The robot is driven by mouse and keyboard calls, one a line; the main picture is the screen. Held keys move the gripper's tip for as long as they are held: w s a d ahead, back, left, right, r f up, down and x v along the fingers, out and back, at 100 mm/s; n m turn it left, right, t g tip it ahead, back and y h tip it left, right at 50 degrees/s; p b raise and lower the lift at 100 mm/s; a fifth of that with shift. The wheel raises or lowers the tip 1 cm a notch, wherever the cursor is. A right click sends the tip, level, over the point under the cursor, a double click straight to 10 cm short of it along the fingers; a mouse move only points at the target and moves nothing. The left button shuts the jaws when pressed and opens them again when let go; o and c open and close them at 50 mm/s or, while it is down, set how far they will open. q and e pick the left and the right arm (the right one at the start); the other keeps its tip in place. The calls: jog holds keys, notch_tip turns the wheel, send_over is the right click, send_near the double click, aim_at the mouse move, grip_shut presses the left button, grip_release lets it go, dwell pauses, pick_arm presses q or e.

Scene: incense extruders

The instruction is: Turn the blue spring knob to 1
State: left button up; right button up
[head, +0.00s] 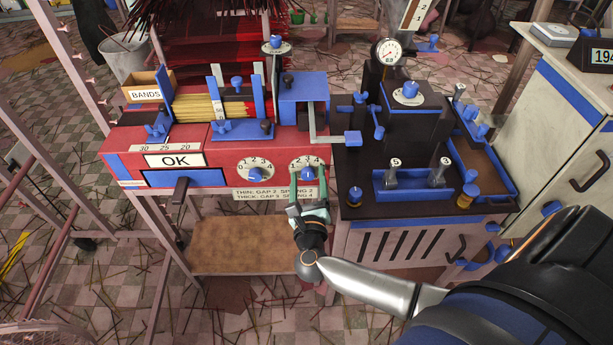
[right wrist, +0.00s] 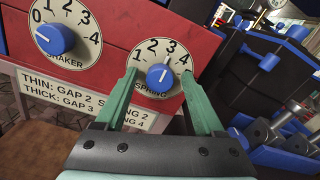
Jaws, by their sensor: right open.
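The blue spring knob (right wrist: 160,76) sits on a white dial marked 1 to 4, labelled SPRING, on the red machine front. Its white pointer line leans up and slightly right, roughly toward 3. In the head view the knob (head: 307,173) is at the right end of the red panel. My right gripper (right wrist: 160,90) is open, with one green finger on each side of the knob and visible gaps to it. In the head view the right gripper (head: 309,196) is just below and in front of the dial. My left gripper is not in view.
The blue shaker knob (right wrist: 55,39) is on a similar dial to the left. A paper label (right wrist: 70,97) about gap and spring is below the dials. A dark-topped cabinet (head: 400,205) with blue trays stands close on the right. An OK display (head: 174,160) is further left.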

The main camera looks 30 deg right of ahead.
jog(key=shift+c, duration=0.4)
jog(key=c, duration=0.6)
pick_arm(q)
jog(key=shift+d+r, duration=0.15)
pick_arm(e)
grip_shut()
